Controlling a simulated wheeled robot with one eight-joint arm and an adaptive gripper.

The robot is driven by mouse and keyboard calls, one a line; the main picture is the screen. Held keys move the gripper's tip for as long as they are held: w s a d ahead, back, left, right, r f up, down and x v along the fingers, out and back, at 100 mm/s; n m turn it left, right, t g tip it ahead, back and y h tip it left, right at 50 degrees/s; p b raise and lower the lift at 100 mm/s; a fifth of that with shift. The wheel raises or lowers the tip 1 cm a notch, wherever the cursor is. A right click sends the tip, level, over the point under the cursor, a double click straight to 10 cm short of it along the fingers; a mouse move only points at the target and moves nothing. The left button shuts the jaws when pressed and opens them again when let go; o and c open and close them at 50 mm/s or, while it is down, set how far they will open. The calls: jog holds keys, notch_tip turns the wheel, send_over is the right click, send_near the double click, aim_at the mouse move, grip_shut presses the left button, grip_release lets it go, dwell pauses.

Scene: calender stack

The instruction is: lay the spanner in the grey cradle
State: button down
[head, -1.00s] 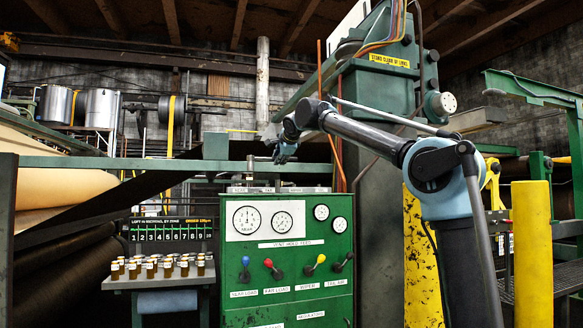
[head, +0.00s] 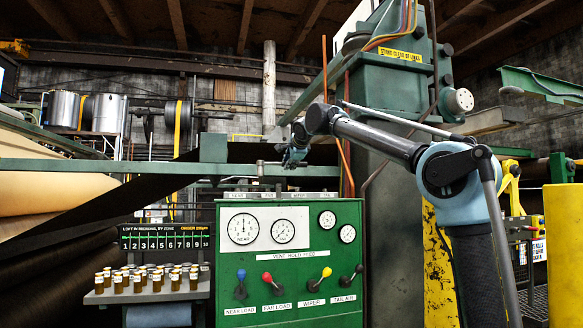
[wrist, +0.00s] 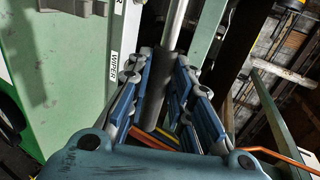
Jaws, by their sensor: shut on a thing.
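My gripper (head: 293,157) is in the air above the green control cabinet (head: 285,285). It is shut on the spanner (head: 271,163), which sticks out to the left of the fingers in the head view, clear of the cabinet's top. In the wrist view the gripper (wrist: 162,65) has its blue-padded fingers on both sides of the spanner's dark grip (wrist: 154,88), with a pale shaft (wrist: 175,25) running up out of the picture. I cannot make out the grey cradle for sure; a grey part (wrist: 72,6) at the wrist view's top edge is cut off.
A green beam (head: 110,167) crosses behind my gripper. A tall dark column (head: 385,230) and orange pipes (head: 345,165) stand close to its right. Small capped bottles (head: 150,278) crowd a shelf left of the cabinet. A yellow post (head: 567,255) stands at the far right.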

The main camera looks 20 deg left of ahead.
jog(key=shift+s, duration=0.1)
jog(key=shift+f, duration=2.95)
jog(key=shift+s, duration=0.15)
jog(key=shift+f, duration=1.5)
jog(key=c, duration=1.3)
grip_release()
jog(key=shift+c, duration=0.2)
jog(key=o, duration=0.6)
